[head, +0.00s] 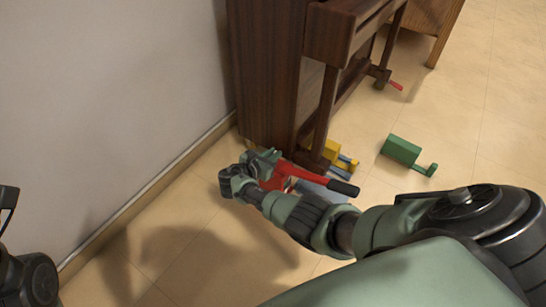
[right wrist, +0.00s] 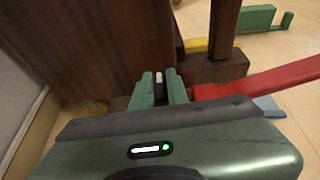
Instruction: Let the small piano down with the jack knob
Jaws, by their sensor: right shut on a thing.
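The small piano (head: 266,75) is dark brown wood and stands close to the wall; its side panel fills the upper left of the right wrist view (right wrist: 95,45). A red jack (head: 300,174) with a black-ended handle is low at its near end, and the red handle crosses the right of the right wrist view (right wrist: 265,80). My right gripper (head: 268,155) is beside the jack, near the piano's base. Its green fingers (right wrist: 160,88) are shut on a small dark and pale part, apparently the jack knob (right wrist: 158,86). The knob is hidden in the head view.
A yellow block (head: 331,151) lies by the piano's front leg. A green block with an arm (head: 402,150) stands on the open tiled floor to the right. The wall (head: 110,90) and its baseboard bound the left. Wooden furniture (head: 425,15) stands at the back.

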